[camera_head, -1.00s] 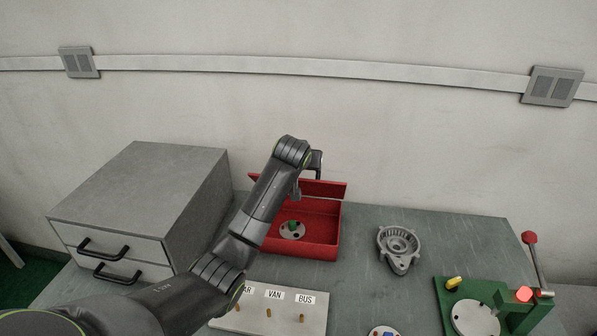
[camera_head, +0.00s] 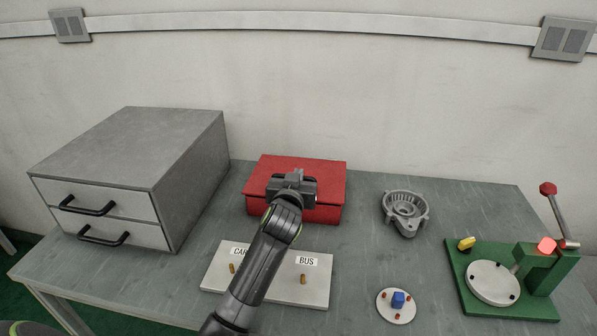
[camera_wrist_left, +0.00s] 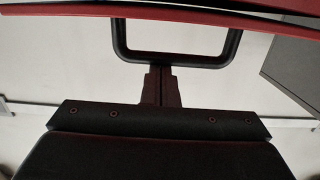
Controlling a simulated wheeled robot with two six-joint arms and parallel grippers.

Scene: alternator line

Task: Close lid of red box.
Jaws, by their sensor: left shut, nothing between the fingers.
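The red box (camera_head: 326,215) stands at the back middle of the table. Its red lid (camera_head: 318,169) lies down over it and hides the inside; I cannot tell whether a thin gap is left at the front edge. My left gripper (camera_head: 296,176) is shut and empty, over the lid's front edge. In the left wrist view, the shut fingers (camera_wrist_left: 160,76) meet or nearly meet the bar of a black U-shaped handle (camera_wrist_left: 122,40), with the red lid edge (camera_wrist_left: 60,9) above. My right gripper is not in view.
A grey drawer cabinet (camera_head: 140,150) stands left. A labelled pegboard (camera_head: 312,275) lies in front of the box, under my arm. Right are a grey metal housing (camera_head: 405,209), a round plate with a blue block (camera_head: 397,300) and a green fixture with a lever (camera_head: 530,300).

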